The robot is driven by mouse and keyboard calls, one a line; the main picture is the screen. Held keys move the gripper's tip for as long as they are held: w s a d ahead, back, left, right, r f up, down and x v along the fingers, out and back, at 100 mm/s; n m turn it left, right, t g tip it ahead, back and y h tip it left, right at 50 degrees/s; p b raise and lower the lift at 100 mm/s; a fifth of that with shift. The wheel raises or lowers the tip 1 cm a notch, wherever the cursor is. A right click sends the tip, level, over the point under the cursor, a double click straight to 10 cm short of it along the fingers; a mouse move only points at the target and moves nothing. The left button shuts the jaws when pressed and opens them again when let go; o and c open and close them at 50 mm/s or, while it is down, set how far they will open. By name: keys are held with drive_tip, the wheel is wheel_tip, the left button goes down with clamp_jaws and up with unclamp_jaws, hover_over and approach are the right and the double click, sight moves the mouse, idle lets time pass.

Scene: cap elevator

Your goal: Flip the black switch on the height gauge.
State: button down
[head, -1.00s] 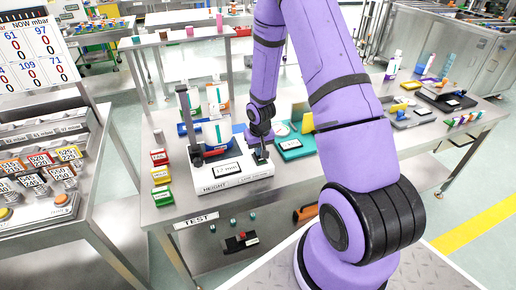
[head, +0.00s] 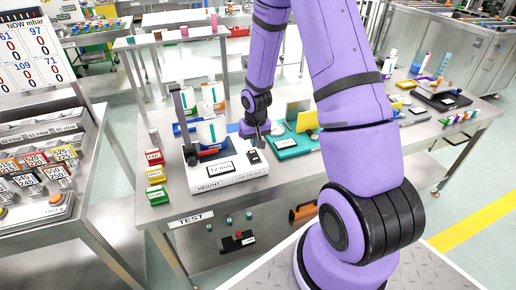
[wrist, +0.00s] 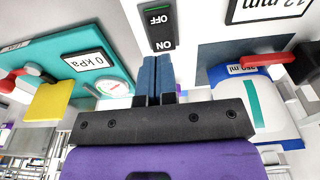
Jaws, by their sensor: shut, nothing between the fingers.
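The white height gauge (head: 235,183) stands on the steel bench, with a display reading 12 mm (head: 220,169) and a dark upright post. Its black switch (head: 254,157) is on the right part of the base. In the wrist view the black switch (wrist: 159,28) shows upside-down OFF and ON labels, with ON nearer my fingers. My gripper (head: 262,143) is shut and empty, just behind the switch. In the wrist view its blue fingertips (wrist: 155,60) are just short of the ON end. I cannot tell whether they touch it.
A teal pressure gauge (head: 287,147) reading 0 kPa stands close right of the height gauge. A labelled white container (wrist: 240,105) and the red slider (wrist: 268,59) are right in the wrist view.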

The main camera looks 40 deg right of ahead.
sight(252, 151)
wheel_tip(252, 151, up, 9)
drive_tip(key=s, duration=0.1)
drive_tip(key=shift+s+a, duration=0.25)
drive_tip(key=shift+w, duration=0.15)
idle(0.3)
drive_tip(key=shift+w+t, duration=0.3)
drive_tip(key=shift+w, duration=0.25)
drive_tip(key=shift+d, duration=0.1)
drive_tip(key=f, duration=0.4)
drive_tip(key=w+f, duration=0.1)
drive_tip(key=f, duration=0.4)
drive_tip(key=w+f, duration=0.1)
drive_tip(key=f, duration=0.3)
drive_tip(key=shift+w+d+f, duration=0.15)
drive_tip(key=shift+d+f, duration=0.15)
drive_tip(key=shift+f, duration=0.1)
